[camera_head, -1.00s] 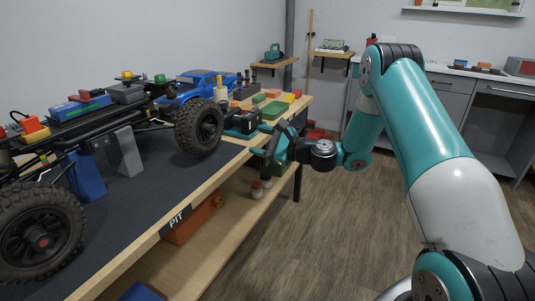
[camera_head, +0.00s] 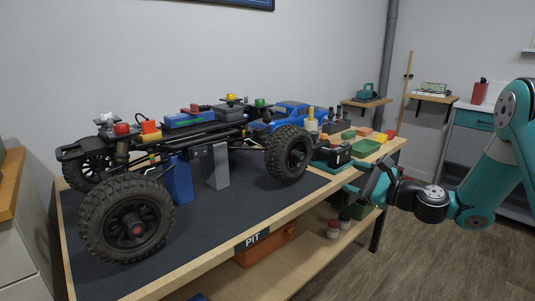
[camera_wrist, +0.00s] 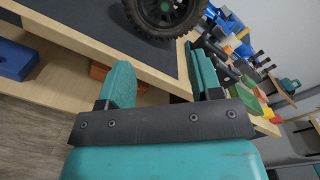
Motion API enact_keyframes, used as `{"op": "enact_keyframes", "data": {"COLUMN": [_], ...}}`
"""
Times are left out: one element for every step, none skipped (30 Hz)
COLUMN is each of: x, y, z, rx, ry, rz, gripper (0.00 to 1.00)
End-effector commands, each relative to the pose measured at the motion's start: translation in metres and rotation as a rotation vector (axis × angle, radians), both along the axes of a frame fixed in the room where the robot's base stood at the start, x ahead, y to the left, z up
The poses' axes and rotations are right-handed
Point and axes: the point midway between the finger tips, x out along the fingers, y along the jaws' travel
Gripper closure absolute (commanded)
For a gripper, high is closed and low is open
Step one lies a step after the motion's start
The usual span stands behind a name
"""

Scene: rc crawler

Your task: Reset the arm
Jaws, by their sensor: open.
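My gripper (camera_head: 364,187) is at the right of the head view, beside the front edge of the workbench (camera_head: 215,273). In the wrist view my gripper (camera_wrist: 160,85) shows two teal fingers spread apart with nothing between them. The bench edge and a black tire lie beyond the fingers. The arm comes in from the right side of the head view, bent, and part of it is cut off by the frame. The RC crawler (camera_head: 190,140) stands on the dark mat, apart from my gripper.
A blue truck body (camera_head: 301,113) and several small coloured trays and tools sit at the bench's far end. An orange toolbox (camera_head: 267,247) is on the lower shelf. Wall shelves (camera_head: 433,98) and a teal-fronted cabinet (camera_head: 473,119) stand behind. The floor right of the bench is clear.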

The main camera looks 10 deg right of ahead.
Motion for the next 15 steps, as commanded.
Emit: {"op": "enact_keyframes", "data": {"x": [-0.003, -0.006, -0.013, -0.020, -0.029, -0.044, -0.057, -0.071, -0.092, -0.108, -0.125, -0.148, -0.165, -0.182, -0.203], "y": [0.014, 0.025, 0.043, 0.060, 0.077, 0.101, 0.119, 0.135, 0.154, 0.166, 0.176, 0.187, 0.194, 0.198, 0.202], "z": [0.007, 0.011, 0.017, 0.022, 0.028, 0.034, 0.038, 0.041, 0.044, 0.047, 0.048, 0.050, 0.051, 0.052, 0.053], "rx": [-0.045, -0.086, -0.158, -0.224, -0.298, -0.405, -0.489, -0.572, -0.681, -0.758, -0.834, -0.930, -0.998, -1.061, -1.138], "ry": [-0.015, -0.025, -0.044, -0.063, -0.086, -0.122, -0.151, -0.182, -0.225, -0.259, -0.292, -0.340, -0.372, -0.406, -0.447], "rz": [0.038, 0.070, 0.127, 0.180, 0.239, 0.327, 0.396, 0.467, 0.562, 0.632, 0.700, 0.792, 0.859, 0.922, 1.002], "gripper": [0.41, 0.41, 0.41, 0.41, 0.41, 0.41, 0.41, 0.41, 0.41, 0.41, 0.41, 0.41, 0.41, 0.41, 0.41]}}
